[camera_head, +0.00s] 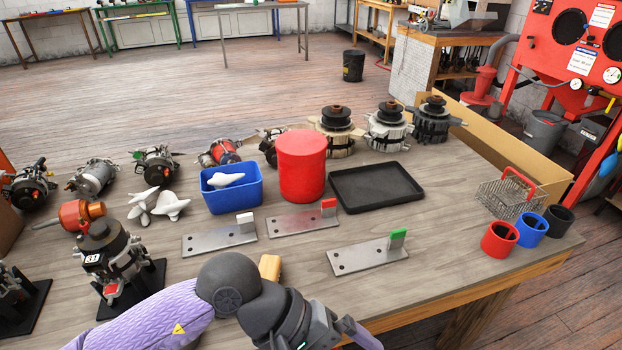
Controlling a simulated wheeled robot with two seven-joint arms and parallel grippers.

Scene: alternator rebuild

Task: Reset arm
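My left arm (155,318) comes in from the lower left with a purple sleeve. Its dark joint (228,283) is over the table's front edge, and the arm runs on out of the bottom of the picture. My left gripper is outside the frame. My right arm and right gripper do not show. A yellow-orange block (270,267) lies just behind the arm joint, partly hidden by it.
On the wooden table (440,240) are alternators (388,125), a red canister (301,165), a blue bin (231,188), a black tray (375,186), metal plates (368,256), a wire basket (508,196) and cups (500,239). An alternator on a stand (110,262) is left of my arm.

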